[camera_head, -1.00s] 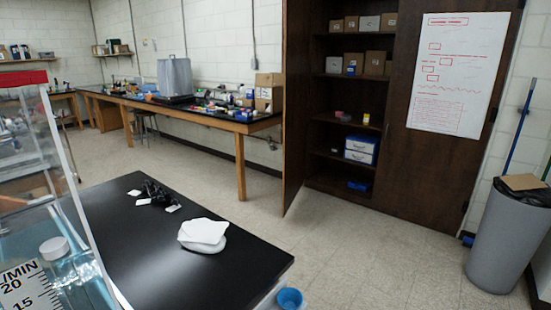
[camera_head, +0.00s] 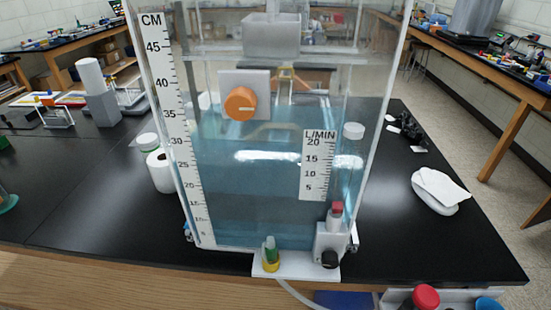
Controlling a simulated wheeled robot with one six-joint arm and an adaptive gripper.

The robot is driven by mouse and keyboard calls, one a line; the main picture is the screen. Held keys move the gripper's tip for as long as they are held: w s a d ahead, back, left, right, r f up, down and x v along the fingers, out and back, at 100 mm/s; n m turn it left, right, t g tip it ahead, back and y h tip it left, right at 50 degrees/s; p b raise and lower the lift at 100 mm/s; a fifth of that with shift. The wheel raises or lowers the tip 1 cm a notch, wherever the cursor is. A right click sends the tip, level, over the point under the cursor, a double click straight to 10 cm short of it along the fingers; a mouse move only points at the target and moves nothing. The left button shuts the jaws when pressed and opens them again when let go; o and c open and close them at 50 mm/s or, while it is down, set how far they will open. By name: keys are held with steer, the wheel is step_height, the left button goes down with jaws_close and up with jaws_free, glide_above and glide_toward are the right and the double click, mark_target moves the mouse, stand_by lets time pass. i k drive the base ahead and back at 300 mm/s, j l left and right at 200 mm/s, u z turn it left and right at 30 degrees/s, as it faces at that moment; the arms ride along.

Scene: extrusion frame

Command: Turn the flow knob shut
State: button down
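A clear water tank (camera_head: 270,215) stands at the front of the black bench in the head view. An orange round knob (camera_head: 240,103) sits on a pale square plate at its upper left, with a light pointer line directed roughly right. A small black knob (camera_head: 329,259) sits on a grey block at the tank's lower right, below the L/MIN scale (camera_head: 317,165). No label shows which of them is the flow knob. A green and yellow fitting (camera_head: 270,254) stands at the base, with a pale hose near it. My gripper is not in view.
A crumpled white cloth (camera_head: 440,191) lies to the right. A red-capped item (camera_head: 425,297) and a blue cup (camera_head: 488,304) are at the bottom right. The bench's front left is clear.

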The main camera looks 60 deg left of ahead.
mark_target(329, 257)
steer(key=u, duration=1.45)
